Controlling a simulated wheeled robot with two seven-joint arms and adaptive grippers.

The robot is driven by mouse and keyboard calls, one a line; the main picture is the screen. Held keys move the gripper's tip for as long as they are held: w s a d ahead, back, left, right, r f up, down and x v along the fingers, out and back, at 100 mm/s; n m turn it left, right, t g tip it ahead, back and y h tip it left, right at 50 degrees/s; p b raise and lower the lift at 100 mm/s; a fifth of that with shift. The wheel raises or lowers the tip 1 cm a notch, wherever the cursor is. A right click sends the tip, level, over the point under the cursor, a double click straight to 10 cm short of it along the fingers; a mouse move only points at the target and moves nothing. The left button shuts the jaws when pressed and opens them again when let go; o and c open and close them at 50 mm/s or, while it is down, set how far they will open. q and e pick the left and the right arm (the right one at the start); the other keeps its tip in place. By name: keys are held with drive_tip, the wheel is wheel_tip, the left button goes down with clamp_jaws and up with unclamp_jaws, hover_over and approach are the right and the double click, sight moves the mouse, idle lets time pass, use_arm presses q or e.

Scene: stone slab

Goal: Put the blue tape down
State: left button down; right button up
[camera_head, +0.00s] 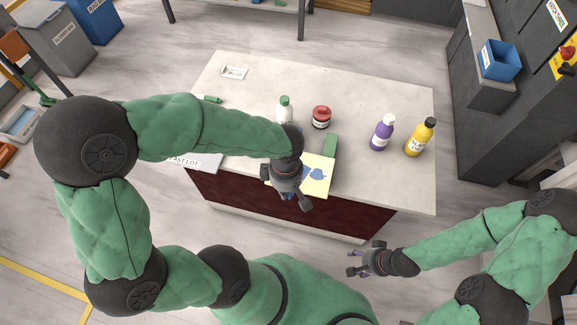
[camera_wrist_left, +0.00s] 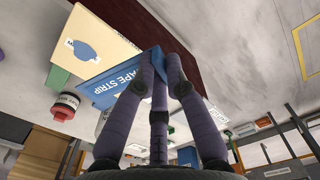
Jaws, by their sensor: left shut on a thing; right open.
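My left gripper (camera_head: 289,195) is shut on the blue tape (camera_wrist_left: 120,84), a flat blue piece lettered "TAPE STRIP" that shows between its purple fingers in the left wrist view. In the head view the gripper hides most of the tape, near the front edge of the slab (camera_head: 395,185). A pale yellow card (camera_head: 318,188) with a blue printed shape lies beside and partly behind this gripper. I cannot tell whether the tape touches the slab. My right gripper (camera_head: 358,258) is open and empty, in front of the slab at the right.
A green piece (camera_head: 330,147) lies by the card. Behind it stand a green-capped white bottle (camera_head: 285,108) and a red jar (camera_head: 321,118). Purple (camera_head: 382,133) and yellow (camera_head: 420,138) bottles stand to the right.

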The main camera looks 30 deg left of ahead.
use_arm(q)
drive_tip(key=w+a+f+n+b, duration=0.1)
drive_tip(key=w+a+f, duration=0.1)
drive_tip(key=w+f, duration=0.1)
drive_tip(key=w+a+f+n+b, duration=0.1)
drive_tip(key=w+f, duration=0.2)
drive_tip(key=w+a+f+n+b, duration=0.1)
drive_tip(key=w+a+f, duration=0.1)
drive_tip(key=w, duration=0.1)
drive_tip(key=shift+a+f+n, duration=0.3)
drive_tip(key=shift+f, duration=0.1)
drive_tip(key=shift+w+a+f, duration=0.1)
drive_tip(key=shift+w+f, duration=0.05)
drive_tip(key=shift+f, duration=0.2)
drive_tip(key=shift+w+f+b, duration=0.1)
drive_tip(key=shift+f+b, duration=0.5)
drive_tip(key=shift+f, duration=0.95)
drive_tip(key=shift+f, duration=0.15)
drive_tip(key=c, duration=1.3)
unclamp_jaws()
